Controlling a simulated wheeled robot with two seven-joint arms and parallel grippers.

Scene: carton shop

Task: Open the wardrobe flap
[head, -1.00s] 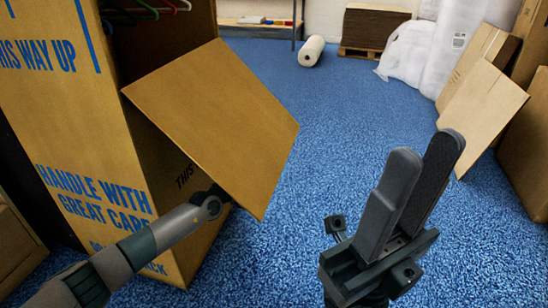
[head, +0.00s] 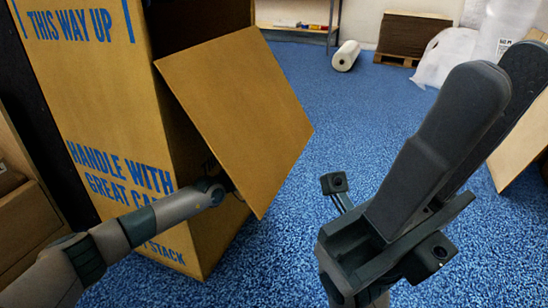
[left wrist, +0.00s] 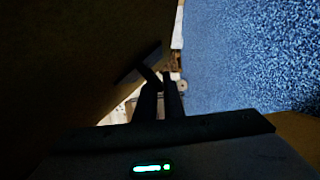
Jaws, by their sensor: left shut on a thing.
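The tall brown wardrobe carton (head: 95,85) with blue lettering stands at left in the head view. Its flap (head: 240,115) slants outward from the open front, with its lower corner over the blue floor. My left arm reaches in front of the carton to the flap. In the head view its gripper is mostly hidden behind the flap. The left wrist view shows the dark fingers of my left gripper (left wrist: 160,82) close together, shut on the flap, though the contact is dim there. My right gripper (head: 503,80) is open and empty, large at right.
Blue floor is clear between the flap and my right gripper. A white roll (head: 346,56) lies at the back, near a pallet stack (head: 415,33) and wrapped white goods (head: 450,52). A cardboard panel (head: 520,145) leans at right. Another carton (head: 22,215) stands at far left.

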